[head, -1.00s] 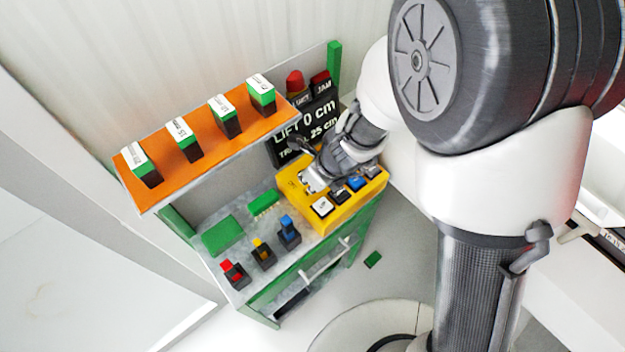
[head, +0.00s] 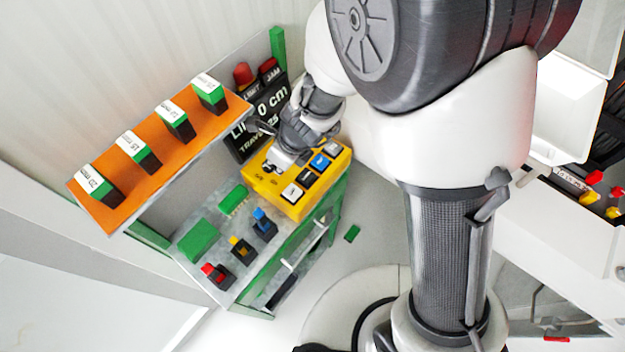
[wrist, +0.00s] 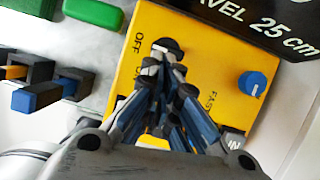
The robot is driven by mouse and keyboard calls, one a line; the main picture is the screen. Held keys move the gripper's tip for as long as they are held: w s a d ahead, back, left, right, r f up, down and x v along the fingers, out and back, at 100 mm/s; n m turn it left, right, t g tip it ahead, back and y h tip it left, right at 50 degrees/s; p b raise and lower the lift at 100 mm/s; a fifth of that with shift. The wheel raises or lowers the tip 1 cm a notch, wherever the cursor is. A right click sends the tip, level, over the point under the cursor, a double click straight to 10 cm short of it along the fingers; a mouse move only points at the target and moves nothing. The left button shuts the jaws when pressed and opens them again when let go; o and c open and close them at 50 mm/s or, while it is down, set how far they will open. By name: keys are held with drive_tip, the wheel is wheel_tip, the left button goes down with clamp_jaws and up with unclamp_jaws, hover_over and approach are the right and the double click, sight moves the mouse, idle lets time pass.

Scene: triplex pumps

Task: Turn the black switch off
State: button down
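The yellow control panel (head: 291,208) stands on the bench's right end in the head view. It fills the middle of the wrist view (wrist: 190,25). A black switch (wrist: 166,46) shows on it, right of the printed OFF and ON labels. My gripper (wrist: 165,68) is over the panel, its fingertips close together just below the switch in the picture. It looks shut, with nothing clearly held. Whether it touches the switch is hard to tell. In the head view my gripper (head: 276,160) partly covers the panel's label side.
A blue knob (wrist: 252,84) sits on the panel's right. White (head: 292,192), black (head: 307,177) and blue (head: 320,162) buttons line its front. A black display board (head: 266,108) stands behind it. An orange shelf (head: 110,212) with labelled blocks is at left.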

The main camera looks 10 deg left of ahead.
drive_tip(key=s+d, duration=0.6)
drive_tip(key=d, duration=0.6)
wheel_tip(320, 180, up, 14)
drive_tip(key=s+d+r+n+t+y+b, duration=0.1)
drive_tip(key=s+d+n, duration=0.1)
drive_tip(key=n, duration=1.1)
drive_tip(key=s+d+r+n+h, duration=0.2)
drive_tip(key=s+d+r+n, duration=0.1)
drive_tip(key=d+n, duration=0.2)
drive_tip(key=s+d+r+n+t+h, duration=0.1)
drive_tip(key=s+d+r+n+h, duration=0.2)
drive_tip(key=d+n, duration=0.2)
drive_tip(key=d+b, duration=0.1)
drive_tip(key=d, duration=0.1)
drive_tip(key=shift+s+d+r+t, duration=0.25)
drive_tip(key=shift+s+d+t, duration=0.05)
drive_tip(key=shift+s, duration=0.1)
